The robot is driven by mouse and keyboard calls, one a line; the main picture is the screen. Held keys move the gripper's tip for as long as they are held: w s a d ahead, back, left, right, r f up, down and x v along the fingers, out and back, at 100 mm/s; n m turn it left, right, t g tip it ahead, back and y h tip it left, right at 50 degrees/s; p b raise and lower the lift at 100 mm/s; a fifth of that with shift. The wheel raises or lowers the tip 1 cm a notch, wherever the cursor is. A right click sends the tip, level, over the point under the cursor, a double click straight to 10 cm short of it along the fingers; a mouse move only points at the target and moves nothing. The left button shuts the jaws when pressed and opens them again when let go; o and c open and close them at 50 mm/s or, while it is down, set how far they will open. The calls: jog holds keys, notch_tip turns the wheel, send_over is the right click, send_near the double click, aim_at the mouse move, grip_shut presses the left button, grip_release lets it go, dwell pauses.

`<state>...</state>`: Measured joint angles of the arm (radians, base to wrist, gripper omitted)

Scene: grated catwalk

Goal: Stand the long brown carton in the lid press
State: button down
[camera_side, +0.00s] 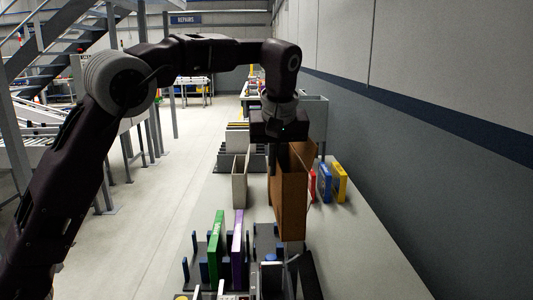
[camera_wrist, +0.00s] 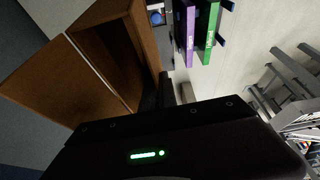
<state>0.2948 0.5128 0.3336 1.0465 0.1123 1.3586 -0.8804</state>
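The long brown carton (camera_side: 291,198) hangs upright under my gripper (camera_side: 275,158), with its flaps open at the top. In the wrist view the carton (camera_wrist: 140,45) fills the upper left, and its hollow inside shows. My gripper's dark fingers (camera_wrist: 168,90) close on the carton's near wall; the far finger is mostly hidden. The carton's lower end is just above or at a grey and black fixture (camera_side: 292,262) at the front of the bench, possibly the lid press. I cannot tell whether they touch.
A green box (camera_side: 216,247) and a purple box (camera_side: 238,245) stand between blue posts left of the carton. Red, blue (camera_side: 325,183) and yellow (camera_side: 339,182) boxes stand behind it to the right. A pale open bin (camera_side: 239,186) is behind left. The bench's right front is clear.

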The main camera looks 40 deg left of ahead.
jog(key=s+d+f, duration=0.2)
jog(key=s+d, duration=0.7)
jog(key=s, duration=0.4)
notch_tip(320, 180, down, 9)
jog(key=shift+a+m, duration=0.35)
jog(key=shift+m, duration=0.05)
jog(key=shift+w+f, duration=0.1)
notch_tip(320, 180, down, 9)
dwell(2.2)
dwell(0.3)
jog(key=c, duration=1.2)
grip_release()
